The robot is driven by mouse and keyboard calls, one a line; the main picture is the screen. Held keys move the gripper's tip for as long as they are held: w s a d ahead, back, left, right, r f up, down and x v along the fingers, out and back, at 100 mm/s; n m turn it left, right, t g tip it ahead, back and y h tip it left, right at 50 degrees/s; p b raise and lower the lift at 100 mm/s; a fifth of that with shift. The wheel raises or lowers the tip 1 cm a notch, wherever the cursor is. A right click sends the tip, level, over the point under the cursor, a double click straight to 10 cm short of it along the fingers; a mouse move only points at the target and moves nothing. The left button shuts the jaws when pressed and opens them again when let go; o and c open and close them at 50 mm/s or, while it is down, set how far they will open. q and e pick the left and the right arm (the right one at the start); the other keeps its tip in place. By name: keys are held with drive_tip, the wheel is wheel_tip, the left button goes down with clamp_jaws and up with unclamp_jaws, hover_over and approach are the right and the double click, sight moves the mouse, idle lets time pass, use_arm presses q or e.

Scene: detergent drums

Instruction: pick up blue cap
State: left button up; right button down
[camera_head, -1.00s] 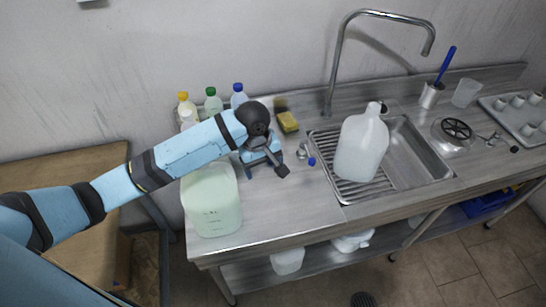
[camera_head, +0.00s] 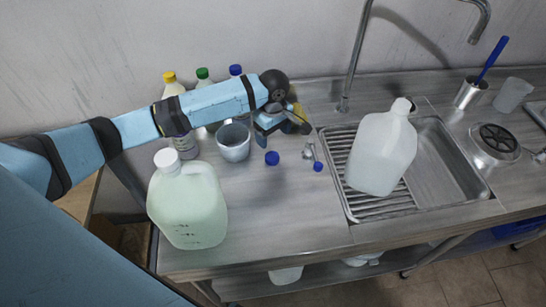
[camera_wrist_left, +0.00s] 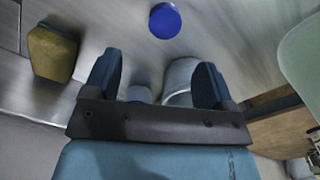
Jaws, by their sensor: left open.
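The blue cap (camera_head: 272,158) lies on the steel counter, left of the sink, and also shows at the top of the left wrist view (camera_wrist_left: 164,20). My left gripper (camera_head: 283,132) hangs just behind the cap, towards the wall, and does not touch it. In the left wrist view its two blue fingers (camera_wrist_left: 157,80) are spread with no object gripped between them. The cap lies beyond the fingertips there. My right gripper is in neither view.
A grey cup (camera_head: 234,145) stands left of the gripper. A jug of pale green liquid (camera_head: 188,208) stands front left. Bottles with yellow, green and blue tops line the wall. A small tap with a blue end (camera_head: 318,167) is right of the cap. Another jug (camera_head: 382,153) leans in the sink.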

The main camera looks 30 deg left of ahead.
sight(272, 157)
use_arm(q)
wheel_tip(272, 157, down, 4)
drive_tip(key=shift+r, duration=0.1)
drive_tip(key=f, duration=0.2)
drive_tip(key=s+f, duration=0.1)
drive_tip(key=f, duration=0.1)
drive_tip(key=shift+f, duration=0.2)
drive_tip(key=shift+w+f, duration=0.1)
drive_tip(key=shift+f, duration=0.2)
drive_tip(key=c, duration=1)
